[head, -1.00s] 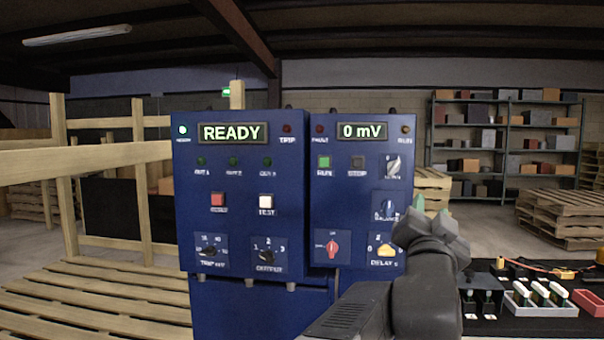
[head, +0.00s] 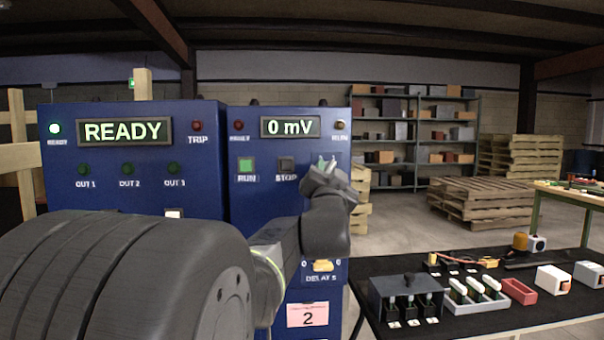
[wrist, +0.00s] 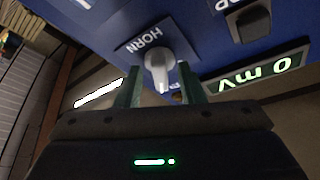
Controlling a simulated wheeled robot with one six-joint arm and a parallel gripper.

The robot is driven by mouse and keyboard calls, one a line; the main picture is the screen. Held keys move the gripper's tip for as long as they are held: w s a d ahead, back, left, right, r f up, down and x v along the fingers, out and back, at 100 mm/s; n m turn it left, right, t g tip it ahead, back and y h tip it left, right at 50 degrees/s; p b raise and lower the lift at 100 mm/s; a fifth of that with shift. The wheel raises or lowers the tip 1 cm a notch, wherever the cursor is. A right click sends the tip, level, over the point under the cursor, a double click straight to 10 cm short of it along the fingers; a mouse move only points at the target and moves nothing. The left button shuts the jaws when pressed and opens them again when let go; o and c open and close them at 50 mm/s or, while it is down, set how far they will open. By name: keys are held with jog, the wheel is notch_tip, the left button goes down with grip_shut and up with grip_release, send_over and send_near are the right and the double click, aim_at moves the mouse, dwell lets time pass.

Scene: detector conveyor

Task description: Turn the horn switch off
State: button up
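The horn switch (wrist: 157,68) is a light grey lever knob on a square plate marked HORN, on the blue panel. In the wrist view its narrow end points down the picture, towards my gripper. My gripper (wrist: 160,84) is open, with one green finger on each side of the knob and gaps showing between. In the head view my gripper (head: 327,162) is at the upper right of the right-hand blue panel (head: 262,195) and hides the horn switch. I cannot tell how deep the fingers reach around the knob.
The 0 mV display (head: 290,127), green RUN button (head: 246,165) and dark STOP button (head: 286,165) are close by. The left panel's display (head: 124,131) reads READY. A black table (head: 500,322) with small parts stands at the right.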

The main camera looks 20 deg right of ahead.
jog(key=c, duration=0.6)
jog(key=shift+n, duration=0.3)
jog(key=shift+d+n+t+y, duration=0.1)
jog(key=shift+n+t+y, duration=0.25)
jog(key=shift+n+y, duration=1.75)
jog(key=shift+d+n+t+y, duration=0.1)
jog(key=shift+n+t+y, duration=0.45)
jog(key=shift+n, duration=2.8)
jog(key=shift+d+n+t+y, duration=0.1)
jog(key=shift+n+t+y, duration=0.1)
jog(key=shift+n+y, duration=1.95)
jog(key=shift+n+h, duration=0.6)
jog(key=shift+n, duration=0.3)
